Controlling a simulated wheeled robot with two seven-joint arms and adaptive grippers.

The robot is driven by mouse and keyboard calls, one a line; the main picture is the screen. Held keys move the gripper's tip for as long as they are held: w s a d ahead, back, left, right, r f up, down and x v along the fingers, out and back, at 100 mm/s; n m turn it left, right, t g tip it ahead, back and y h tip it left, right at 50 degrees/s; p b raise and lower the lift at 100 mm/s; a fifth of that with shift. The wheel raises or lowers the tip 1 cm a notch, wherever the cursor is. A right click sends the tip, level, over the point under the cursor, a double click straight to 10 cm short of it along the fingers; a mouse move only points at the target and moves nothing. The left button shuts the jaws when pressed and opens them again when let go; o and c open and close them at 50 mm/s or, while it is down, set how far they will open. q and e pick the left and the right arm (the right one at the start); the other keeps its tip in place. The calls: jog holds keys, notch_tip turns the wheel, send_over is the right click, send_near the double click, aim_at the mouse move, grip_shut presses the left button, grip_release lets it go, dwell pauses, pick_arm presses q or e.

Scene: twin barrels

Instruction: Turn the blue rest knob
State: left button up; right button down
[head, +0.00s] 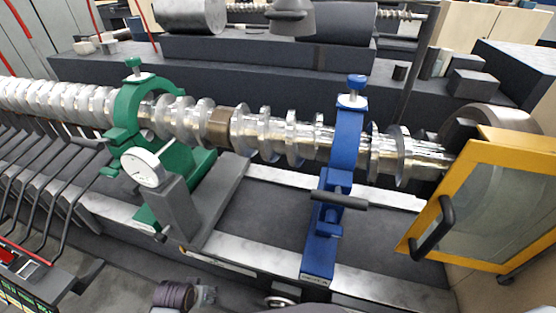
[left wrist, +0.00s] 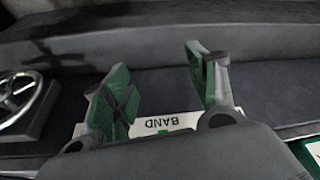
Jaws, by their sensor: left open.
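The blue rest (head: 346,150) stands upright around the shaft, right of centre in the head view. Its blue knob (head: 356,82) sits on a short light stem at the top. A black bar handle (head: 340,201) crosses its lower part. My left gripper (head: 206,296) shows small and partly cut off at the bottom edge, well below and left of the blue knob. In the left wrist view my left gripper (left wrist: 168,95) has its green-padded fingers apart with nothing between them. The blue knob is not in the left wrist view. My right gripper is not in view.
A green rest (head: 180,105) with its own green knob (head: 133,63) and a dial gauge (head: 143,167) stand at left. The long metal shaft (head: 290,140) runs across. A yellow-framed door (head: 485,205) stands at right. A handwheel (left wrist: 18,98) is left of my left gripper.

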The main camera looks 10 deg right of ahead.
pick_arm(q)
jog(key=w+d+r+t+h, duration=0.15)
jog(key=w+d+r, duration=0.35)
jog(key=r, duration=0.7)
jog(key=w+d+r+m+t+h, duration=0.1)
jog(key=w+d+r+t, duration=0.2)
jog(key=d+r, duration=0.65)
jog(key=w+d+r+t+h, duration=0.15)
jog(key=w+d+r, duration=0.25)
jog(key=r, duration=1)
jog(key=s+d+r+m+t+h, duration=0.2)
jog(key=s+d+r+h, duration=0.1)
jog(key=d+r, duration=0.6)
jog(key=s+d+r+m+t+h+p, duration=0.1)
jog(key=s+d+r+m+t+h, duration=0.1)
jog(key=d+r, duration=0.7)
notch_tip(320, 180, up, 7)
jog(key=shift+s+d+f+h, duration=0.1)
jog(key=shift+s+d+h, duration=0.05)
jog(key=shift+s+h, duration=0.65)
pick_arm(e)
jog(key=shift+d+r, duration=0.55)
pick_arm(q)
jog(key=shift+d, duration=0.1)
